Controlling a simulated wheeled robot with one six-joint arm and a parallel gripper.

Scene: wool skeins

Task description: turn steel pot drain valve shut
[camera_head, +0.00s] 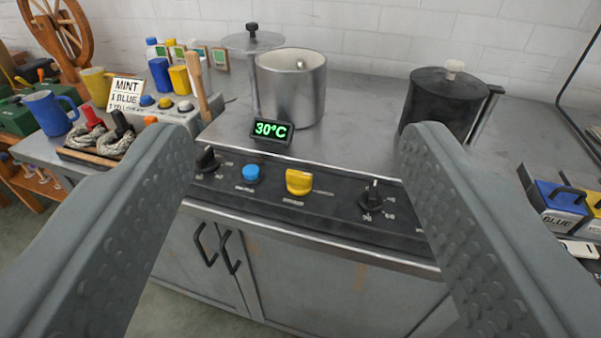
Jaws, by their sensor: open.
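The steel pot (292,92), open at the top, stands upright on the steel counter. No valve shows on the pot itself. On the dark control panel below it is a yellow handle-like knob (298,182); its small label is too small to read, so I cannot tell for certain that it is the drain valve. My gripper (298,140) is open and empty. Its two grey fingers stand wide apart, left and right of the yellow knob in the picture, and do not appear to touch it.
The panel also has a blue button (251,173) and black knobs at left (207,160) and right (373,196). A display (271,130) reads 30°C. A black lidded pot (443,103) stands at right. Mugs, yarn and a MINT card (125,92) crowd the left.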

